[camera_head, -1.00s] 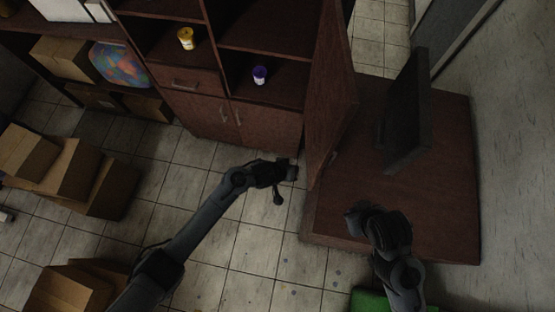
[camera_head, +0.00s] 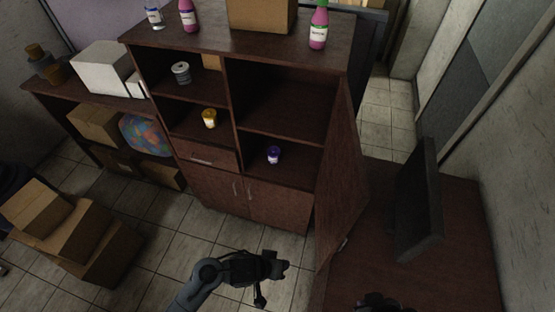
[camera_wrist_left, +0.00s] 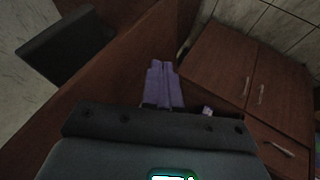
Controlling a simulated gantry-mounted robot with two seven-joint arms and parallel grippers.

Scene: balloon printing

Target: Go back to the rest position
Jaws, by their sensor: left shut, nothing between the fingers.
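My left gripper (camera_head: 284,267) is in front of the shelf cabinet, over the tiled floor, at the bottom middle of the head view. In the left wrist view its purple-looking fingers (camera_wrist_left: 163,85) are together with nothing between them. My right arm's dark end (camera_head: 378,302) barely shows at the bottom edge of the head view, over the brown desk; its fingers cannot be made out.
An open cabinet door (camera_head: 343,190) stands to the right of my left gripper. Beyond it are the desk (camera_head: 455,270) and a dark monitor (camera_head: 417,200). Cardboard boxes (camera_head: 75,240) are stacked at left. Tiled floor (camera_head: 150,240) is clear between.

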